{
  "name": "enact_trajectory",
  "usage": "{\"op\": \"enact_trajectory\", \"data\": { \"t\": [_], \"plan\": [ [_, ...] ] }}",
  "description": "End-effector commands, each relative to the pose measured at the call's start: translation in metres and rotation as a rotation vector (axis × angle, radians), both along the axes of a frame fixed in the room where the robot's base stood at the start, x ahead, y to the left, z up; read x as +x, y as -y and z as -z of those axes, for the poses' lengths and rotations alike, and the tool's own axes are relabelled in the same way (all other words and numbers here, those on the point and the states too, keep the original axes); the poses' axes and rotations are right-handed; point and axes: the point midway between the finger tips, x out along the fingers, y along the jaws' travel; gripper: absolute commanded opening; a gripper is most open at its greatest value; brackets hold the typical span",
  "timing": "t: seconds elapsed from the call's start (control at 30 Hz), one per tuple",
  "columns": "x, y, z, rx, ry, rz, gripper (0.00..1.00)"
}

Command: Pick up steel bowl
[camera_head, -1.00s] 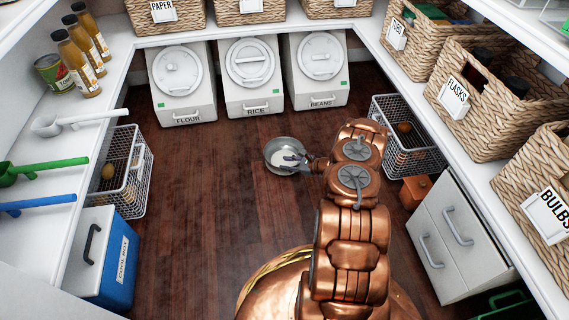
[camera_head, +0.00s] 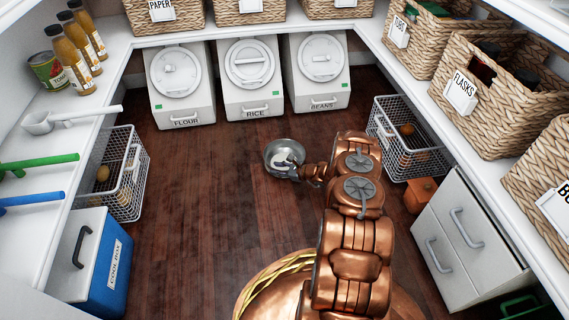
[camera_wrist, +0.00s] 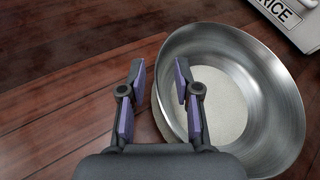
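The steel bowl (camera_head: 273,147) stands upright on the dark wooden floor, in front of the rice bin. It fills the right half of the wrist view (camera_wrist: 272,85) and looks empty. My gripper (camera_head: 292,172) is at the bowl's near right side in the head view. In the wrist view my gripper (camera_wrist: 162,88) is open, its two purple-padded fingers apart. The left finger is outside the bowl and the right finger is over its inside, with the rim between them. I cannot tell whether either finger touches the wall.
White flour (camera_head: 180,85), rice (camera_head: 249,78) and bean (camera_head: 317,73) bins line the back. Wire baskets stand left (camera_head: 122,172) and right (camera_head: 405,140). A blue cool box (camera_head: 108,265) is at front left, white drawers (camera_head: 455,240) at right. The floor left of the bowl is clear.

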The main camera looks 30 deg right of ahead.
Motion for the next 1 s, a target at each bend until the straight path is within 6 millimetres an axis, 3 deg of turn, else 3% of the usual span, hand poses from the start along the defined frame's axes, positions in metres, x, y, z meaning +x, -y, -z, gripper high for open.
{"op": "enact_trajectory", "data": {
  "t": [0.3,0.63,1.0],
  "plan": [
    [0.0041,-0.0019,0.0008,0.0,0.001,0.001,0.32],
    [0.0041,-0.0022,0.0007,0.0,0.001,-0.001,0.0],
    [0.0041,-0.0024,0.0008,0.0,0.001,-0.001,0.0]
  ]
}}
